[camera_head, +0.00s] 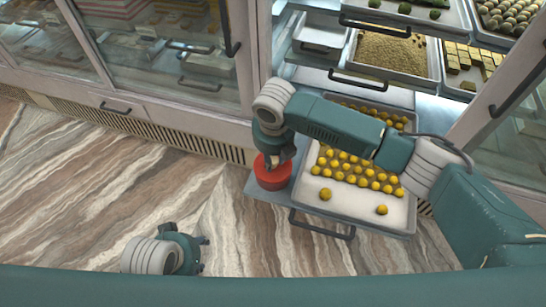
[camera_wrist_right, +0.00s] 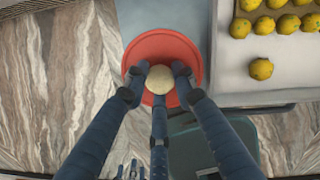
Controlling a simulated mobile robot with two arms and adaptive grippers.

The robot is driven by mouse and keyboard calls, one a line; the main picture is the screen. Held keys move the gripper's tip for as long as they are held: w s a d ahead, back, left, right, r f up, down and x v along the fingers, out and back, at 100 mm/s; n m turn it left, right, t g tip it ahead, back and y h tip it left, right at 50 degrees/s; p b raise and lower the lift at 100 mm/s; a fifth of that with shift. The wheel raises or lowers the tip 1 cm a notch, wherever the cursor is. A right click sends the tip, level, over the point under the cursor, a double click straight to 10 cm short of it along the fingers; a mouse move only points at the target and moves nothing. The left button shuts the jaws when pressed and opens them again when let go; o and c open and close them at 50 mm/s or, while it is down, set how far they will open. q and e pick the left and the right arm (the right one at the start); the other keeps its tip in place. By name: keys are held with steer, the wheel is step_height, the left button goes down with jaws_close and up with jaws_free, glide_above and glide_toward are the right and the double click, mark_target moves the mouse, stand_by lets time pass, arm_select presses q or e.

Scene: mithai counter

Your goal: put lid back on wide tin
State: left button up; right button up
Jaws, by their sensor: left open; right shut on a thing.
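A round red lid (camera_wrist_right: 150,48) with a cream knob (camera_wrist_right: 159,79) fills the middle of the right wrist view. My right gripper (camera_wrist_right: 159,82) is shut on the knob, with its fingers around it. In the head view the round red shape (camera_head: 272,178) has a short side wall and sits at the left edge of the sweets shelf, under my right gripper (camera_head: 273,160). I cannot tell how much of it is lid and how much is tin, or whether the two touch. My left gripper (camera_head: 200,254) is open and empty, low over the floor.
A pulled-out tray (camera_head: 348,207) of yellow round sweets stands right beside the red shape, its dark handle (camera_head: 322,224) facing the front. More sweet trays (camera_head: 390,55) lie behind. Glass cabinets (camera_head: 150,40) stand at the back left. The marbled floor (camera_head: 100,170) is clear.

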arm_select(q)
steer(key=shift+w, duration=0.25)
stand_by(0.6)
steer(key=shift+s+f, duration=0.15)
steer(key=shift+f, duration=0.4)
steer(key=shift+f+p, duration=0.3)
steer(key=shift+f, duration=0.1)
steer(key=shift+w+d+f, duration=0.1)
steer(key=shift+w+f, duration=0.1)
steer(key=shift+w+f, duration=0.15)
steer(key=shift+f, duration=0.2)
steer(key=shift+f, duration=0.25)
